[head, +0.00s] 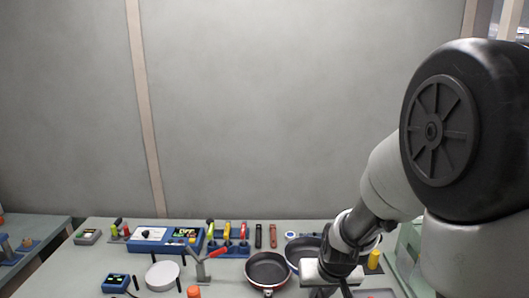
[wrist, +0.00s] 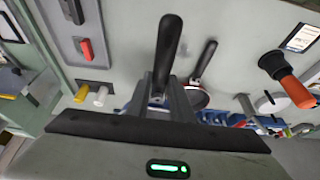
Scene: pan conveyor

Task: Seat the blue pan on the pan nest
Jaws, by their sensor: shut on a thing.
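The blue pan (head: 303,245) shows in the head view as a dark bowl with a blue rim, right of centre on the table and partly hidden by my arm. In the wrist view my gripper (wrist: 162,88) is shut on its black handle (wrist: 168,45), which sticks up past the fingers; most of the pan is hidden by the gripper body. I cannot tell whether the pan touches the table. A white round disc (head: 162,276) with short black posts beside it, left of centre, may be the pan nest.
A red-rimmed dark pan (head: 268,268) sits just left of the blue pan. A grey stand with a red lever (head: 207,263) and an orange-topped object (head: 194,292) stand between it and the disc. Colored-handled tools (head: 228,235) and a blue device (head: 150,236) line the back.

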